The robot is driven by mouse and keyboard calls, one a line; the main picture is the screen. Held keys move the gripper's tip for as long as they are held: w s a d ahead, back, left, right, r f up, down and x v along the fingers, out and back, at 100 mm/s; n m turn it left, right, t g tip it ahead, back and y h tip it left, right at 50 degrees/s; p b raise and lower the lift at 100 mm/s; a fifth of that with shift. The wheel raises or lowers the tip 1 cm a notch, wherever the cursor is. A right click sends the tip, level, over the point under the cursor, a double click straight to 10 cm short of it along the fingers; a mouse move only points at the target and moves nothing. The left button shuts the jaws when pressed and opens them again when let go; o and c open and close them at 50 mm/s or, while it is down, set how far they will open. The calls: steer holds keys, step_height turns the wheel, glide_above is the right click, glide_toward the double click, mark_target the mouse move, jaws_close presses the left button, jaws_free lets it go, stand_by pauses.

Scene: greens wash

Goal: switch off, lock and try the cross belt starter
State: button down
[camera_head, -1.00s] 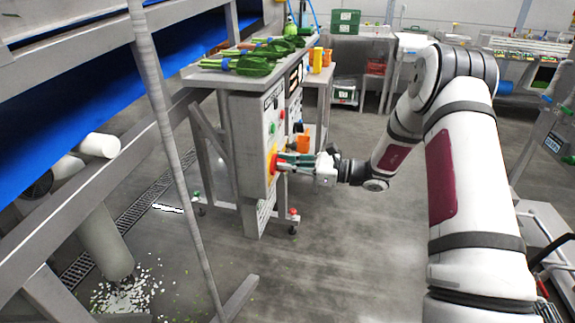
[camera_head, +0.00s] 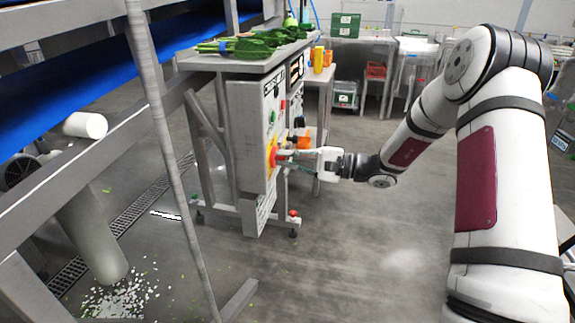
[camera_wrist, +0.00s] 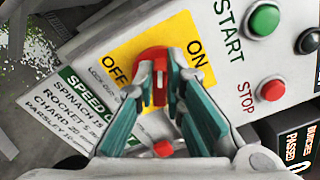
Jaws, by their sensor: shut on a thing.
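The cross belt starter (camera_head: 246,125) is a grey box under a steel table. Its rotary switch has a red handle (camera_wrist: 158,54) on a yellow plate (camera_wrist: 124,52) marked ON and OFF; the plate also shows in the head view (camera_head: 270,154). My gripper (camera_wrist: 161,86) has its teal fingers shut on the red handle, one on each side. I cannot tell for sure which mark the handle points to. A green START button (camera_wrist: 264,19) and a red STOP button (camera_wrist: 272,90) lie to its right in the wrist view. I cannot make out a lock.
Leafy greens (camera_head: 255,46) lie on the table above the starter. Orange items (camera_head: 317,60) stand on a bench behind. A conveyor frame with a blue belt (camera_head: 75,85) and a slanting post (camera_head: 165,145) are at left. The floor (camera_head: 350,255) is clear in the middle.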

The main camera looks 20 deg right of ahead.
steer(key=n+b, duration=0.3)
steer(key=shift+f, duration=0.4)
steer(key=shift+s+n+b, duration=0.1)
steer(key=shift+n+b, duration=1.1)
steer(key=shift+b, duration=0.2)
steer(key=c, duration=1.7)
jaws_free()
steer(key=shift+r, duration=0.1)
steer(key=shift+o, duration=0.2)
steer(key=shift+d, duration=0.1)
steer(key=v, duration=1.2)
